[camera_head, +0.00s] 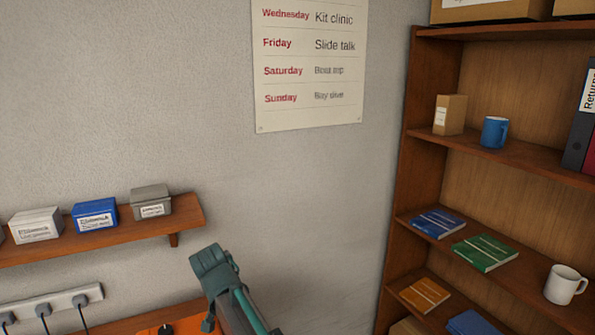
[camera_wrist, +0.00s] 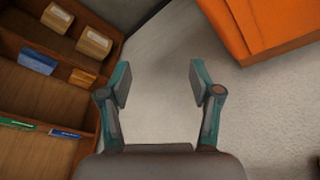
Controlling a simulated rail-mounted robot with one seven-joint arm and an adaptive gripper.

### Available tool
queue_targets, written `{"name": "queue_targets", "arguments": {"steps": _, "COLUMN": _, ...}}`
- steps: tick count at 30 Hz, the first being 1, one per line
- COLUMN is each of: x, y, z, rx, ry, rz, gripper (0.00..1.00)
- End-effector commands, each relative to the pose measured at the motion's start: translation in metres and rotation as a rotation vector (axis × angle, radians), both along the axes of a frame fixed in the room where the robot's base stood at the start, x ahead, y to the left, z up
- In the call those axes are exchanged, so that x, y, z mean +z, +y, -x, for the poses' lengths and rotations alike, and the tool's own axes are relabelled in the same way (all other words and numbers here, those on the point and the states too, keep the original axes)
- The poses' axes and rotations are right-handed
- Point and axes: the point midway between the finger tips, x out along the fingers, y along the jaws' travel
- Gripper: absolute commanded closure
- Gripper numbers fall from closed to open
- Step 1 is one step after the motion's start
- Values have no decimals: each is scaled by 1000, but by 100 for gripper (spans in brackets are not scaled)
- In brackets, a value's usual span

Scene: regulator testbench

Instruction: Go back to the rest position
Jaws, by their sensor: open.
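My gripper (camera_wrist: 158,84) shows in the wrist view with its two teal and grey fingers spread apart. Nothing is between them, and a plain grey surface lies beyond. In the head view, part of my arm rises at the bottom middle in front of the grey wall. It is to the right of the wall shelf (camera_head: 110,236) and left of the bookcase (camera_head: 398,215). The fingertips cannot be made out in the head view.
Several small boxes, including a blue box (camera_head: 95,213), stand on the wall shelf. A power strip (camera_head: 50,305) with plugs is below. The bookcase holds a blue mug (camera_head: 494,132), a white mug (camera_head: 564,284) and books. An orange object (camera_wrist: 240,30) is at upper right in the wrist view.

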Motion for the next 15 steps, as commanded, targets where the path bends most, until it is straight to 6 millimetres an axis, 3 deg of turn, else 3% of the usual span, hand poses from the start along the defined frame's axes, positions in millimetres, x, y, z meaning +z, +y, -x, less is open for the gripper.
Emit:
{"name": "queue_targets", "arguments": {"steps": 8, "x": -109, "y": -113, "z": -2, "rx": 77, "ry": 118, "rz": 15, "gripper": 36}}
{"name": "queue_targets", "arguments": {"steps": 15, "x": -204, "y": -221, "z": 31, "rx": 158, "ry": 224, "rz": -19, "gripper": 36}}
